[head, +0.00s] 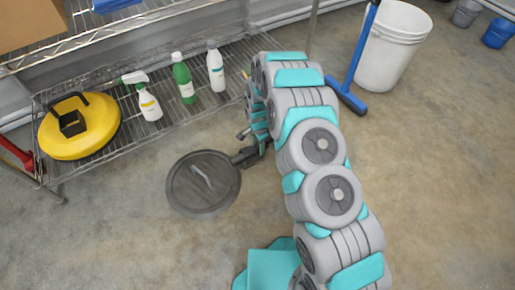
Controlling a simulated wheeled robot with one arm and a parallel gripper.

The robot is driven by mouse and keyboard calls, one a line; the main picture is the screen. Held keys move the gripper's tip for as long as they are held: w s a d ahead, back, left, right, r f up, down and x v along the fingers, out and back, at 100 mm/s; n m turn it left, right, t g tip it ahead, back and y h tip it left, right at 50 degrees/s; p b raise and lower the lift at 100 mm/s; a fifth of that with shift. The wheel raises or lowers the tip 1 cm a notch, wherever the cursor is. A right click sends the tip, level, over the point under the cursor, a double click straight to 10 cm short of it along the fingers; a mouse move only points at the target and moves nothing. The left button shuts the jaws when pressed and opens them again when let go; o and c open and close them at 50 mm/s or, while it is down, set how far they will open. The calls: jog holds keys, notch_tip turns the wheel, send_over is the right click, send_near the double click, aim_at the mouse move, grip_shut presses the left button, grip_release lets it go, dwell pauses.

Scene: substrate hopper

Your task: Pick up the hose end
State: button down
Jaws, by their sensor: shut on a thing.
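My gripper (246,146) is low over the floor at the middle of the head view, beside the right rim of a round dark grey cover with a handle (197,190). The gripper is shut on a small dark thing, mostly hidden by the fingers and arm. I cannot tell whether it is the hose end. No hose shows clearly anywhere in view. I cannot tell whether the dark fingers touch the cover's rim or only overlap it in the picture.
A wire shelf (105,146) behind holds a yellow round unit (93,140), a spray bottle (149,105), a green bottle (183,80) and a white bottle (215,70). A blue squeegee (352,101) and white bucket (391,50) stand behind right. The front-left floor is clear.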

notch_tip(320, 180, up, 3)
jog(key=shift+s+f+p, duration=0.1)
jog(key=shift+s+p, duration=0.05)
jog(key=shift+p, duration=0.35)
jog(key=s+d, duration=0.1)
jog(key=s, duration=0.4)
jog(key=s+d+p, duration=0.1)
jog(key=s+d, duration=0.1)
jog(key=s, duration=0.3)
jog(key=s+d, duration=0.2)
jog(key=s, duration=0.2)
jog(key=shift+s+d+r+p, duration=0.15)
jog(key=shift+s+r+p, duration=0.25)
